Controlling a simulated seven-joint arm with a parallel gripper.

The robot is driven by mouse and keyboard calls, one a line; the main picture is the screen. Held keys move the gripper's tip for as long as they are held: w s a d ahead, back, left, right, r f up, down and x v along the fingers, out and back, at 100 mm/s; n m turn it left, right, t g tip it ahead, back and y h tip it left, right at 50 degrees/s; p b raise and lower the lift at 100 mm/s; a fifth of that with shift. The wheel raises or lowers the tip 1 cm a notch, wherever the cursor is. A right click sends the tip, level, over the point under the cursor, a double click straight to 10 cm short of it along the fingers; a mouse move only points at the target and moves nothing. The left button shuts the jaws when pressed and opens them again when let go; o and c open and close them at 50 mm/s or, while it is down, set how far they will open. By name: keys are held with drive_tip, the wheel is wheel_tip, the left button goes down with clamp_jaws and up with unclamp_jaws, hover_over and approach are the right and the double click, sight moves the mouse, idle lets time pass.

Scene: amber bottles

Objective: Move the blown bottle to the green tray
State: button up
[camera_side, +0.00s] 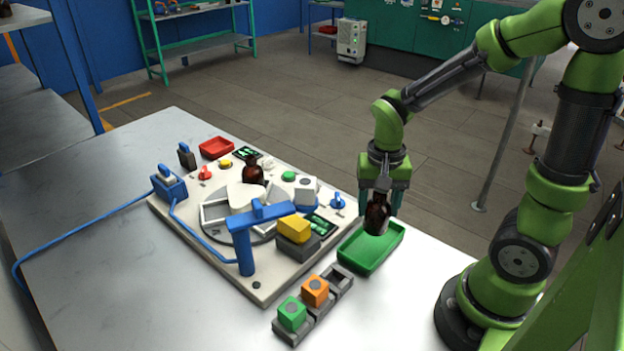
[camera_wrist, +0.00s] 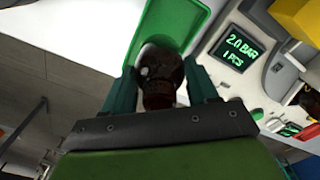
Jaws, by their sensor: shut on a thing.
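A dark amber bottle (camera_side: 376,216) is held upright in my gripper (camera_side: 382,193), which is shut on it. In the side view the bottle appears over the green tray (camera_side: 358,260); I cannot tell whether its base touches the tray. In the wrist view the bottle (camera_wrist: 160,76) sits between the two fingers of my gripper (camera_wrist: 162,88), with part of the green tray (camera_wrist: 185,12) beyond it. A second amber bottle (camera_side: 253,171) stands on the machine among white parts.
The pale machine board (camera_side: 262,288) with a blue post (camera_side: 243,250), a yellow block (camera_side: 293,229) and small displays lies left of the tray. A grey rack (camera_side: 340,281) with green and orange blocks stands in front. A red tray (camera_side: 216,147) is at the far left. Bare table lies right of the tray.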

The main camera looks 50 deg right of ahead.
sight(375, 222)
drive_tip(key=shift+f, duration=2.45)
drive_tip(key=shift+f, duration=0.1)
drive_tip(key=o, duration=1.1)
wheel_tip(375, 222, up, 12)
drive_tip(key=shift+f, duration=0.1)
drive_tip(key=shift+a+r, duration=0.1)
drive_tip(key=shift+r, duration=0.2)
drive_tip(key=s+a+r+n+t+y, duration=0.2)
drive_tip(key=a+r+n+t, duration=0.4)
drive_tip(key=r+t, duration=0.1)
drive_tip(key=shift+s+a+r, duration=0.15)
drive_tip(key=shift+s+r, duration=0.1)
